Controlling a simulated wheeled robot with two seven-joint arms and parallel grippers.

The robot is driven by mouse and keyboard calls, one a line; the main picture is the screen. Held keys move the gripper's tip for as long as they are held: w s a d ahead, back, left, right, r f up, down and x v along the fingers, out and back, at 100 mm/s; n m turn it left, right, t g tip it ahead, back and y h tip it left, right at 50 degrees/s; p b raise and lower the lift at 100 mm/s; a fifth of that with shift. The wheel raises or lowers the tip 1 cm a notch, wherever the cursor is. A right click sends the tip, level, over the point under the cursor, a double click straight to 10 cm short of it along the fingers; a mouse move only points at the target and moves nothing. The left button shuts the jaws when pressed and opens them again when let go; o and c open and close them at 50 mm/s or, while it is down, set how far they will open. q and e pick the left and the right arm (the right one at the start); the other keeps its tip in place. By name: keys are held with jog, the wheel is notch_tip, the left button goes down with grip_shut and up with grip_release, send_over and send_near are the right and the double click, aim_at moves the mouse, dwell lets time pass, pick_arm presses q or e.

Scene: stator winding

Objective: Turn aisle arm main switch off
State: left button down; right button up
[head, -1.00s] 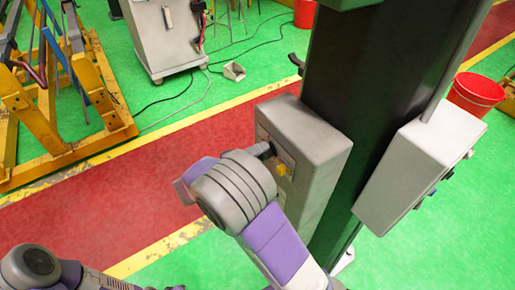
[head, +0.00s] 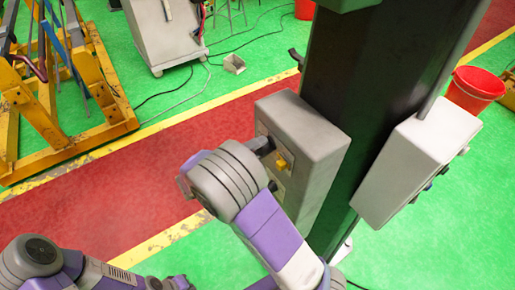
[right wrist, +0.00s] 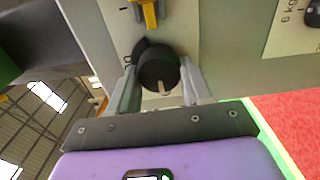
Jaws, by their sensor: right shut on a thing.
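A grey control box (head: 312,140) is fixed to a dark column. Its face carries a yellow switch (head: 283,162), which also shows at the top of the right wrist view (right wrist: 148,12). Below it in that view is a round black knob (right wrist: 158,68) with a pale pointer mark. My right gripper (right wrist: 160,88) is shut on the black knob, one finger on each side.
A second grey box (head: 410,168) with dark knobs hangs on the column's right side. A red bucket (head: 474,88) stands behind it. A yellow frame (head: 75,150) and a grey cabinet (head: 165,35) stand at the back left. The red aisle (head: 90,205) is clear.

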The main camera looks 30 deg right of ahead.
jog(key=o, duration=1.1)
jog(key=shift+c, duration=0.2)
jog(key=a+b, duration=0.1)
jog(key=a, duration=0.6)
jog(key=shift+s+a, duration=0.25)
